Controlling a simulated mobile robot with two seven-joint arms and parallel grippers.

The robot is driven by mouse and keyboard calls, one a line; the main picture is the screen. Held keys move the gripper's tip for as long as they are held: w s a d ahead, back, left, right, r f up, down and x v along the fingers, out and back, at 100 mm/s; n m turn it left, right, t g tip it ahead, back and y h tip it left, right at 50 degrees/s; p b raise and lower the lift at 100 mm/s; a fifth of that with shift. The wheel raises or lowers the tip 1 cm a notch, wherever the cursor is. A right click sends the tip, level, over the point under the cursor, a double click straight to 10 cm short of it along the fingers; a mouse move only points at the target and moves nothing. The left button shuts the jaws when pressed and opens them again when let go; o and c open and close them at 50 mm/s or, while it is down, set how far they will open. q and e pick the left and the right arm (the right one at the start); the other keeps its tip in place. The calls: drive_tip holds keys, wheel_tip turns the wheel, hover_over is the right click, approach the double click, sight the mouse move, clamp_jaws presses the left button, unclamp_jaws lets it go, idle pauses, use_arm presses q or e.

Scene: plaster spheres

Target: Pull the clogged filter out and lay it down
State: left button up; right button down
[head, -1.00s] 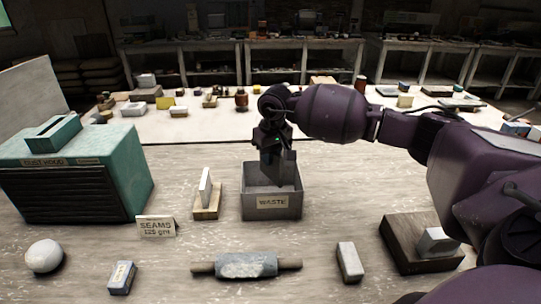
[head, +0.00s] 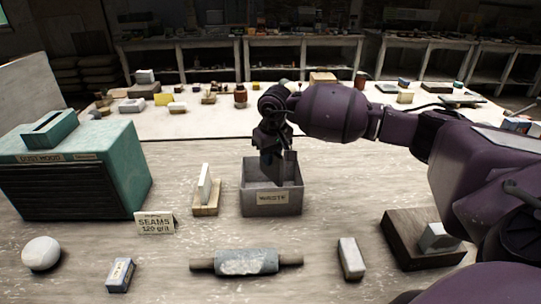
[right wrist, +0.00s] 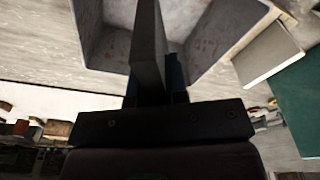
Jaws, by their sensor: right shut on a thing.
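My right gripper (head: 272,146) hangs over the grey waste box (head: 272,203), pointing down. It is shut on a thin dark grey slab (head: 289,168), which looks like the clogged filter. The slab stands upright, its lower end in or just above the box opening; I cannot tell whether it touches the box. In the right wrist view the slab (right wrist: 148,45) shows nearly edge-on in front of the box's inside (right wrist: 108,40). The teal dust hood (head: 112,165) stands at the left, with a raised slot (head: 50,128) on top. My left gripper is not in view.
A small stand with a pale plate (head: 206,190) is left of the box, near a seams card (head: 156,223). In front lie a white sphere (head: 41,253), a roller (head: 247,262) and small blocks (head: 351,258). A dark wooden board (head: 405,238) lies at right.

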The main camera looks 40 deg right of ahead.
sight(271, 177)
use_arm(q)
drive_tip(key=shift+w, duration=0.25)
use_arm(e)
drive_tip(key=shift+f, duration=0.25)
use_arm(q)
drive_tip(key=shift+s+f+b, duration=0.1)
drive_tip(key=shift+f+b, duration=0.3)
drive_tip(key=shift+b, duration=0.25)
use_arm(e)
drive_tip(key=shift+f, duration=1)
use_arm(q)
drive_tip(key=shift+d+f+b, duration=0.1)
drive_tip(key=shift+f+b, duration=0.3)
drive_tip(key=shift+b, duration=0.15)
use_arm(e)
drive_tip(key=shift+f, duration=1)
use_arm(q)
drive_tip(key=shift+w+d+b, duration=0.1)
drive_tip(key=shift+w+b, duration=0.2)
use_arm(e)
drive_tip(key=shift+f, duration=0.55)
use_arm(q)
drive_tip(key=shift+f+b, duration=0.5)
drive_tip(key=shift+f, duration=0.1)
use_arm(e)
drive_tip(key=shift+f, duration=1.05)
drive_tip(key=c, duration=1.1)
unclamp_jaws()
drive_tip(key=shift+o, duration=0.2)
